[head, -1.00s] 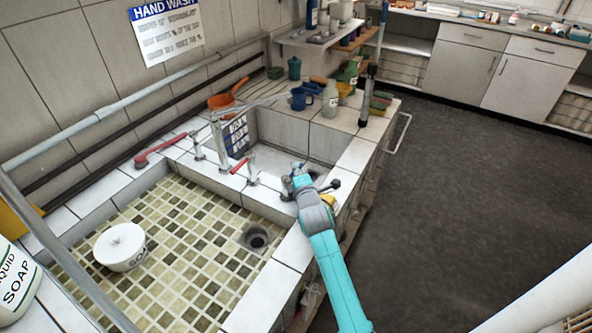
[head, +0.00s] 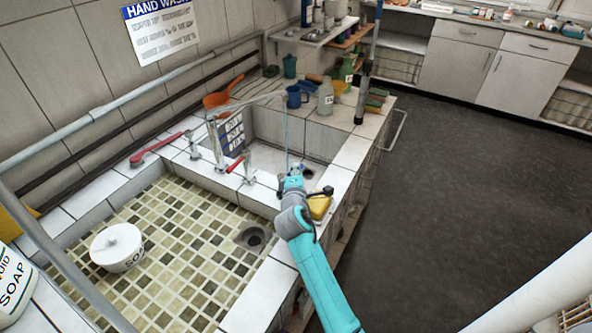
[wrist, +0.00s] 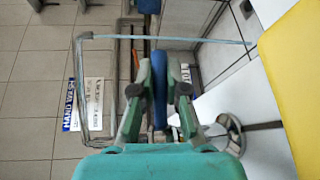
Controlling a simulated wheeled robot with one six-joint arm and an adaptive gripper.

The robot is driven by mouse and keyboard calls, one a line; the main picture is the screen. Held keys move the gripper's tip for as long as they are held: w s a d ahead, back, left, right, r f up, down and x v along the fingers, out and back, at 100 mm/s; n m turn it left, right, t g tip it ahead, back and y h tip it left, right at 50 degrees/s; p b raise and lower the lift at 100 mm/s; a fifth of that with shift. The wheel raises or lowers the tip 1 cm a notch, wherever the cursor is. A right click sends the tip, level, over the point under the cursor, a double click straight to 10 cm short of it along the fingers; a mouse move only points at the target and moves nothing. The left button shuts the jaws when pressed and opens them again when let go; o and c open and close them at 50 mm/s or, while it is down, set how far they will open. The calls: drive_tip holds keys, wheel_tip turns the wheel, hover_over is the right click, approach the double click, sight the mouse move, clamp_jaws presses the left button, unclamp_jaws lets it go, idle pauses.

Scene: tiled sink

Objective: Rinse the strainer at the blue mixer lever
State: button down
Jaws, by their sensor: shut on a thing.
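My gripper (wrist: 158,90) is shut on a thin upright blue thing (wrist: 159,75), seen edge-on between its pads. A thin stream of water (head: 286,135) falls from the chrome spout (head: 255,101) close to the gripper tip. In the wrist view the stream (wrist: 210,41) crosses near the blue thing's far end; contact is unclear.
A yellow block (head: 320,206) lies on the front edge beside my arm. Bottles and a blue mug (head: 294,97) stand behind the basin. A tiled sink (head: 170,240) with a lidded white pot (head: 117,247) lies left.

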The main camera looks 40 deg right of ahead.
drive_tip(key=c, duration=1.2)
unclamp_jaws()
drive_tip(key=shift+s+a, duration=0.1)
drive_tip(key=v, duration=1.2)
